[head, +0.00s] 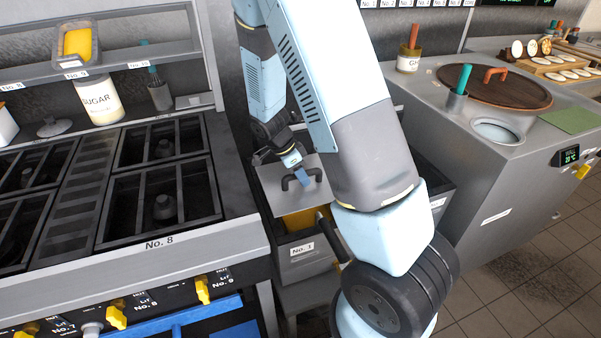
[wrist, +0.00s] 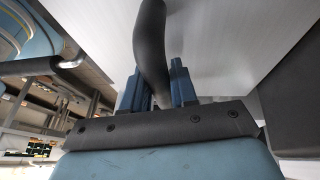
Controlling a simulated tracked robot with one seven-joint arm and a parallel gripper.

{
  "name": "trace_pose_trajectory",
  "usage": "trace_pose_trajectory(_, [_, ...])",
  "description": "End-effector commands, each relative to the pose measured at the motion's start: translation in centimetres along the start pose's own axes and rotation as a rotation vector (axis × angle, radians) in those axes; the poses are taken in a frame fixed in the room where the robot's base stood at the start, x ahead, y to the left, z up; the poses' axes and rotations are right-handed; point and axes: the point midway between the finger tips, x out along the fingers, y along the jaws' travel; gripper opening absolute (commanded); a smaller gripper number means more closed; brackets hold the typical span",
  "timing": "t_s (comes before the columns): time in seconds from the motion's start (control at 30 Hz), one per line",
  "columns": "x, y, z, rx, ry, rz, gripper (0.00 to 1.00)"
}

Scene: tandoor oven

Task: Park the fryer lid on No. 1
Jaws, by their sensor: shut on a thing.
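The fryer lid (head: 268,188) is a flat grey metal plate with a dark curved handle (wrist: 150,45). My gripper (head: 301,178) is shut on that handle; in the wrist view its blue fingers (wrist: 157,88) stand on either side of it. The lid's pale underside or face (wrist: 235,40) fills the top of the wrist view. The No. 1 fryer (head: 305,264) is a grey box with a label on its front. Yellow oil (head: 298,221) shows below the lid's near edge. The lid hides the rear of the opening, and I cannot tell whether it touches the rim.
The No. 8 burner range (head: 160,232) stands close on the left. The tandoor counter (head: 480,150), with a round brown cover (head: 494,88), stands on the right. My arm hides the fryer's right side. A thin dark handle (head: 328,238) sticks out at the fryer's front right.

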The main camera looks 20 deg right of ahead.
Motion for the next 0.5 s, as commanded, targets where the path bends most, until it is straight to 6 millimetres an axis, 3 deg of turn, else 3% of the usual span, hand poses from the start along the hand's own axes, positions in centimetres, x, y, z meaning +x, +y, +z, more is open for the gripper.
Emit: trace_pose_trajectory(0.5, [1.8,-0.3,0.8,-0.002,0.001,-0.001,0.00])
